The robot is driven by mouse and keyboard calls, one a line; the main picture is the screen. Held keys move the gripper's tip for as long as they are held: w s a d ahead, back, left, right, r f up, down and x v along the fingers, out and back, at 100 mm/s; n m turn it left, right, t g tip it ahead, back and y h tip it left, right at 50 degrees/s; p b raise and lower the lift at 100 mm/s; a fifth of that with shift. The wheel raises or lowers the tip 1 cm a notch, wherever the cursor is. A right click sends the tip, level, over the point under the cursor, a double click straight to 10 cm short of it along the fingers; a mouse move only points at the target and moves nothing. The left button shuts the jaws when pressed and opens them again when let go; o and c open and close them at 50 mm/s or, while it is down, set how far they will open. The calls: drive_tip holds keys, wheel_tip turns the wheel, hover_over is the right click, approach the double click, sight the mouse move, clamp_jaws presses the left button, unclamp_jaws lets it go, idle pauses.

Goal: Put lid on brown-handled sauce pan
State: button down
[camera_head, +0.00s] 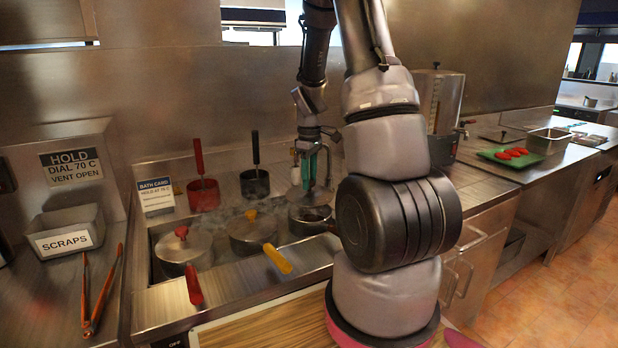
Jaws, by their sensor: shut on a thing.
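My gripper (312,172) has teal fingers and points down at the back right of the steam bath. It is shut on a grey metal lid (296,196), which shows partly behind and beside the fingers. Its knob is hidden by the fingers. Just below is an open, dark sauce pan (306,224) sitting in the bath. The lid appears above the pan's rim, but I cannot tell the exact gap. My arm covers most of this pan's handle, so its colour is hard to tell.
Two lidded pans, with a red knob (182,232) and a yellow knob (251,216), sit left in the bath. Red-handled (203,195) and black-handled (255,184) pots stand behind. Tongs (95,300) and a scraps bin (66,232) are at left.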

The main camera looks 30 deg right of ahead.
sight(310, 191)
drive_tip(key=shift+f, duration=2.6)
drive_tip(key=shift+c, duration=2.1)
unclamp_jaws()
drive_tip(key=shift+r, duration=0.15)
wheel_tip(310, 191, up, 18)
drive_tip(key=shift+f, duration=0.25)
drive_tip(key=shift+r, duration=0.1)
